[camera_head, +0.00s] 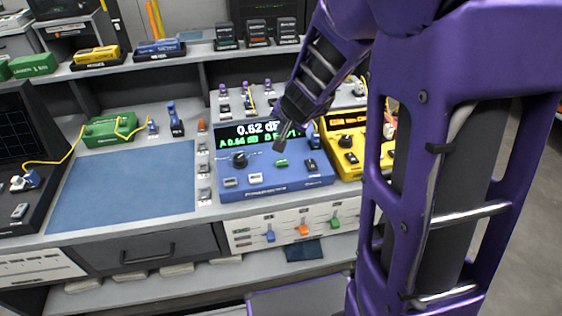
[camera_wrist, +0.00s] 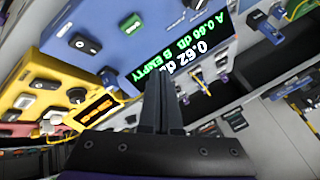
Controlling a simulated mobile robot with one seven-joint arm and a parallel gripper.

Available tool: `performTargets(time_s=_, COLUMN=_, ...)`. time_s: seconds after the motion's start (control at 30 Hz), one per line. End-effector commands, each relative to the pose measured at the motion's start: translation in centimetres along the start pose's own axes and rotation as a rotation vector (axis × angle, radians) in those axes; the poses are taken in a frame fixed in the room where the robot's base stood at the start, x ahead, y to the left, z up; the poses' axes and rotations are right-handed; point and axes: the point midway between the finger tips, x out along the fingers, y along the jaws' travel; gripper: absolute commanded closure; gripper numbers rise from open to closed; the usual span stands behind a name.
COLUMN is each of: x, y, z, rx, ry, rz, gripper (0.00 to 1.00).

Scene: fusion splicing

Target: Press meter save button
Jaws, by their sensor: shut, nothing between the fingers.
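The blue meter (camera_head: 265,187) stands on the bench, and its screen (camera_head: 257,132) reads 0.62 dB over a green line for A and B. The button labels are too small to read. My gripper (camera_head: 279,147) is shut and empty, pointing down just above the green button; I see no clear contact. In the wrist view my shut fingers (camera_wrist: 161,85) overlap the screen (camera_wrist: 178,42), which shows B EMPTY.
A yellow device (camera_head: 345,160) stands close to the right of the meter. A blue mat (camera_head: 125,182) lies left of it. A green box (camera_head: 110,130) with yellow fibre sits behind the mat. Small fibre fixtures (camera_head: 248,98) stand behind the meter.

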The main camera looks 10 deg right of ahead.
Motion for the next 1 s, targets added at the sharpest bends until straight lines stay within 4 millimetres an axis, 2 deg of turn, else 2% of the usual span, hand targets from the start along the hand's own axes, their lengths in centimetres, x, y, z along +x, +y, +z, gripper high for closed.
performTargets(time_s=0.03, x=1.1, y=0.6, z=0.6, rx=0.000, ry=-0.001, rz=0.001, gripper=1.00)
performTargets(time_s=0.33, x=4.6, y=2.5, z=2.5, rx=-0.001, ry=-0.001, rz=0.001, gripper=1.00)
performTargets(time_s=0.63, x=5.8, y=3.2, z=3.1, rx=0.000, ry=-0.001, rz=0.001, gripper=1.00)
performTargets(time_s=1.0, x=6.0, y=3.2, z=3.2, rx=-0.002, ry=-0.001, rz=0.001, gripper=1.00)
